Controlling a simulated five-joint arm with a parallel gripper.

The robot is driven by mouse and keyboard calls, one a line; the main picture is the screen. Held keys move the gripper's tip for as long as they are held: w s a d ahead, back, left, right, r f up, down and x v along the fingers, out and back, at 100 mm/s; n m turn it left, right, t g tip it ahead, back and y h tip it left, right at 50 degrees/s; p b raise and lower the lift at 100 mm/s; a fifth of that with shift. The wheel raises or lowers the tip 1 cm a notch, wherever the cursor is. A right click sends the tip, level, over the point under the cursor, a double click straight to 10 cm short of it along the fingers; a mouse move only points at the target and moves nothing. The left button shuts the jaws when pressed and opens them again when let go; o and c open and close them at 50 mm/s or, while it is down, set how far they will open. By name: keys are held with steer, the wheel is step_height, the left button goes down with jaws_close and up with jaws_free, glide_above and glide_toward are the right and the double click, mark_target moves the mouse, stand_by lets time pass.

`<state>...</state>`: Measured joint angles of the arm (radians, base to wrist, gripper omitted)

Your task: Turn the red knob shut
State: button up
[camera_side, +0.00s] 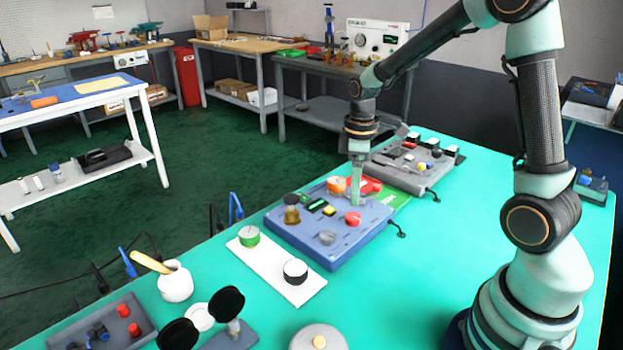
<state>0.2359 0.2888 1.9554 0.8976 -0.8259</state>
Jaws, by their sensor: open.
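A blue panel box (287,226) lies on the green table. A small red knob (352,218) stands on its right part. A larger red piece (371,185) and an orange piece (337,184) sit at its far end; I cannot tell which red part turns the valve. My gripper (357,201) points straight down over the far right part of the panel, just behind the small red knob and in front of the larger red piece. It is open with nothing seen in it. The gap between its fingers and the panel surface is too small to judge.
Other panel parts, a brass knob (291,214) and a grey knob (327,238), stand close by. A grey panel (425,179) lies behind. A white board (254,262) and a white jar (175,283) are in front. The table's right side (450,260) is clear.

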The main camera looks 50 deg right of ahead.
mark_target(353, 217)
step_height(353, 217, down, 7)
steer(key=shift+f, duration=0.2)
steer(key=shift+c, duration=0.3)
jaws_close()
